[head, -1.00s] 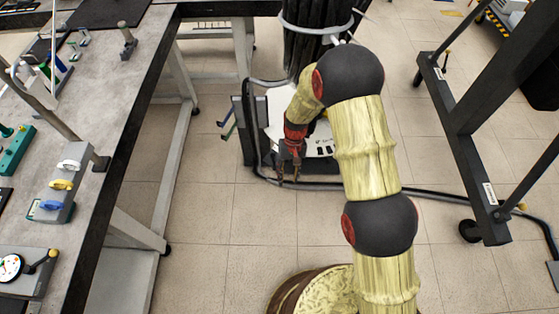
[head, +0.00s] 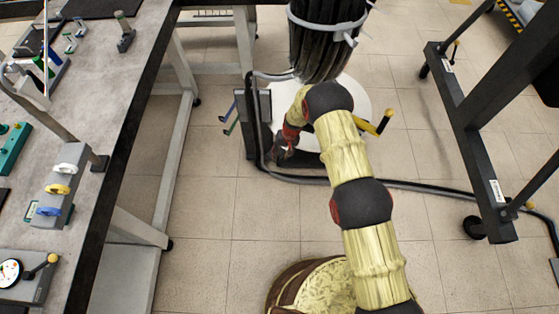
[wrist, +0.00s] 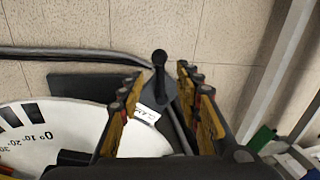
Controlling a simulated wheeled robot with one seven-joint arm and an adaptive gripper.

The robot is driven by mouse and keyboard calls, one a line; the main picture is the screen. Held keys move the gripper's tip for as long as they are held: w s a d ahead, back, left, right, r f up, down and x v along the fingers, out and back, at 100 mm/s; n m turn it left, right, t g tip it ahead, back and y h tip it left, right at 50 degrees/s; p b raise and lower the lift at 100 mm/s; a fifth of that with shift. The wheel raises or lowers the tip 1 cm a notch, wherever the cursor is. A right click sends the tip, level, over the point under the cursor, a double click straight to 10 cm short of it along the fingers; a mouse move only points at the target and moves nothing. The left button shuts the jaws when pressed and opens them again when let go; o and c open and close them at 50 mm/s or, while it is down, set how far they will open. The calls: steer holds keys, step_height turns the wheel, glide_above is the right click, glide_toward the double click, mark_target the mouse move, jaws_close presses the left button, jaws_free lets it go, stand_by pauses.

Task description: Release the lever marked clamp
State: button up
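A dark lever with a round black knob (wrist: 160,62) stands up between the fingers of my gripper (wrist: 161,78) in the wrist view. I cannot tell whether the fingers touch it. My gripper is open, one finger on each side. A small white label (wrist: 149,114) lies just below the lever, its writing too small to read. Beside it is a white disc (wrist: 45,148) with a degree scale showing 0, 10, 20 and 30. In the head view my gripper (head: 281,155) is at the disc's lower left edge, and my arm hides part of the disc (head: 352,98).
A yellow handle (head: 376,123) sticks out to the right of the disc. A black cable (head: 310,180) runs along the front. A bundle of dark strands (head: 322,45) hangs above. The workbench (head: 100,140) is at left, a dark frame (head: 480,150) at right.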

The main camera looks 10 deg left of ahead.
steer(key=f, duration=0.1)
steer(key=f+b, duration=0.1)
steer(key=f, duration=0.1)
steer(key=a+f, duration=0.1)
steer(key=f, duration=0.1)
steer(key=shift+s, duration=0.25)
steer(key=c, duration=0.3)
jaws_close()
steer(key=shift+d, duration=0.1)
